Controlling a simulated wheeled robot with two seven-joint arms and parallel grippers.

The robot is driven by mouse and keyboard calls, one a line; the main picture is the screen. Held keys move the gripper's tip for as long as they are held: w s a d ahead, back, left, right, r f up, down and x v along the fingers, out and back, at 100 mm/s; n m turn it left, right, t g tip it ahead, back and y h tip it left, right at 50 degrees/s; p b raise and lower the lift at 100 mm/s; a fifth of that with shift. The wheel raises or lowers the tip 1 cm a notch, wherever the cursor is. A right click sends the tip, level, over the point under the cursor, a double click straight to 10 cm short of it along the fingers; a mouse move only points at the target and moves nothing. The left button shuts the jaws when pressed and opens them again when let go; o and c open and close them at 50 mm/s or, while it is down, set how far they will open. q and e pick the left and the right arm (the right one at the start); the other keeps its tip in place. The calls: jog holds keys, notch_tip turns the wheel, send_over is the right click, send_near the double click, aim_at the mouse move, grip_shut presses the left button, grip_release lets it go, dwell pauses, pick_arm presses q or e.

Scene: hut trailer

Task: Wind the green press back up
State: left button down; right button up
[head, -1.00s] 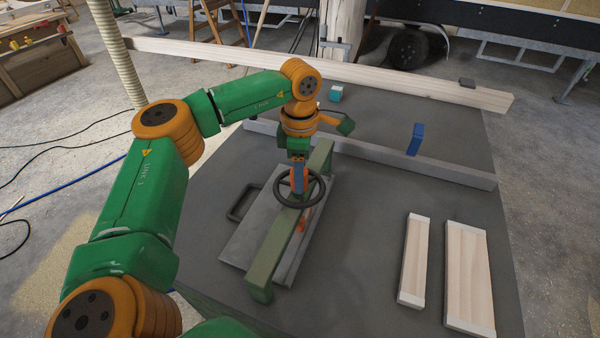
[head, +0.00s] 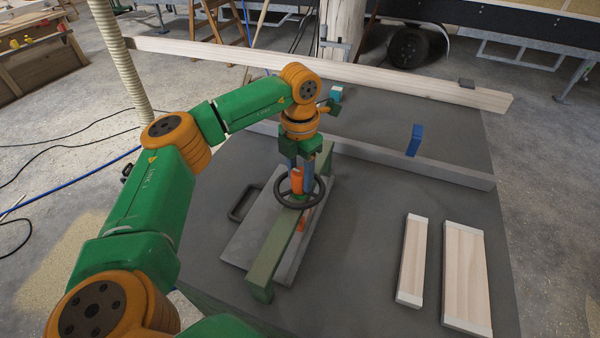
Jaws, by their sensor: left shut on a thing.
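The green press shows as a long green beam (head: 262,268) across a grey plate (head: 243,240) on the dark table. A dark handwheel (head: 281,203) with an orange part (head: 297,180) at it sits above the beam. My left gripper (head: 298,178) points down from above and is shut on the orange part at the wheel. The fingertips partly cover that part, so the exact contact is hard to see. My right gripper is not in view.
A grey bar (head: 400,163) with a blue clamp-like piece (head: 415,140) runs behind the press. Two pale boards (head: 413,260) (head: 467,275) lie to the right. A long wooden beam (head: 350,77) lies along the back. The table between press and boards is clear.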

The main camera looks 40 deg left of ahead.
aim_at(298, 171)
pick_arm(q)
jog(key=n, duration=0.6)
jog(key=shift+p, duration=0.4)
jog(key=n, duration=0.5)
jog(key=shift+n+p, duration=0.4)
jog(key=n+p, duration=0.1)
jog(key=n, duration=0.5)
jog(key=shift+s, duration=0.1)
jog(key=n+p, duration=0.1)
jog(key=n, duration=0.4)
jog(key=shift+n, duration=0.4)
jog(key=shift+c, duration=1.9)
grip_release()
jog(key=shift+a, duration=0.1)
notch_tip(298, 171, up, 7)
jog(key=shift+b, duration=0.6)
